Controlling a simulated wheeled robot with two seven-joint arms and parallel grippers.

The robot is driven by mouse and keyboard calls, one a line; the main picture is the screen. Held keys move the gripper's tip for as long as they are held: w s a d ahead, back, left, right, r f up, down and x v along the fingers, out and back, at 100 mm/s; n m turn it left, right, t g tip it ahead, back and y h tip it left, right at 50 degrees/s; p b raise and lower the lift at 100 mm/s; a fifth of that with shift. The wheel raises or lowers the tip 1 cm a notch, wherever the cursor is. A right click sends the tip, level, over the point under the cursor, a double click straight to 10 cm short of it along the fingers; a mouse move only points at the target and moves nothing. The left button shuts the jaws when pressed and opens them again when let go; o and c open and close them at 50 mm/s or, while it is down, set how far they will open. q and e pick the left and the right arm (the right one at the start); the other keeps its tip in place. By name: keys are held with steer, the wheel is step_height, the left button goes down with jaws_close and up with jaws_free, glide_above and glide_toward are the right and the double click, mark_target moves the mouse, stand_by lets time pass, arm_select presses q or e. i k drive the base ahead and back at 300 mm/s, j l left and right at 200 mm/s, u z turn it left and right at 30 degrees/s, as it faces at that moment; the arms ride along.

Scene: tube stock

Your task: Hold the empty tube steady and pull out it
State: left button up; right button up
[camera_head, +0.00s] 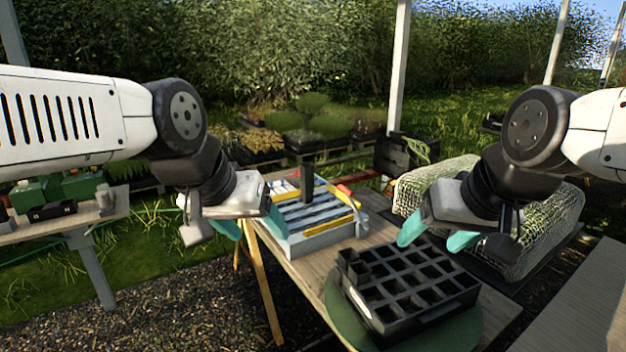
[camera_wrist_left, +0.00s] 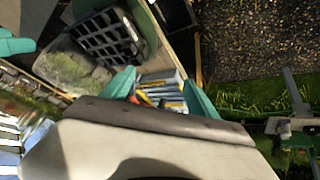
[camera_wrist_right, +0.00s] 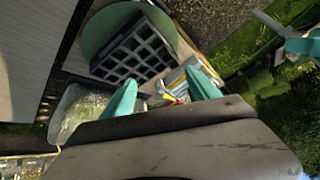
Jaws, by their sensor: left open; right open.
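A black tray of square cells (camera_head: 425,308) lies on a round green mat (camera_head: 338,302) on the wooden table. Its cells look empty from here. At its left corner one square black tube (camera_head: 352,262) seems to stand slightly higher than the others. The tray also shows in the left wrist view (camera_wrist_left: 103,35) and right wrist view (camera_wrist_right: 135,50). My left gripper (camera_head: 251,227) is open and empty, left of the tray by the table's left edge. My right gripper (camera_head: 437,236) is open and empty above the tray's far edge.
A grey-blue slatted box (camera_head: 318,241) with a yellow bar (camera_head: 328,224) and an upright black post (camera_head: 307,180) stands behind the tray. A netted bale (camera_head: 545,215) is at right. A side bench (camera_head: 112,212) with green items is at left.

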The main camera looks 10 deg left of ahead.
mark_target(306, 170)
steer(key=j, duration=0.45)
steer(key=k+j+z, duration=0.1)
steer(key=j, duration=0.35)
steer(key=i+j+z, duration=0.1)
steer(key=j, duration=0.25)
steer(key=i+j, duration=0.25)
steer(key=i+j+z, duration=0.15)
steer(key=j, duration=0.3)
steer(key=i+j+z, duration=0.1)
steer(key=i, duration=0.35)
steer(key=i+j+z, duration=0.1)
steer(key=i, duration=0.3)
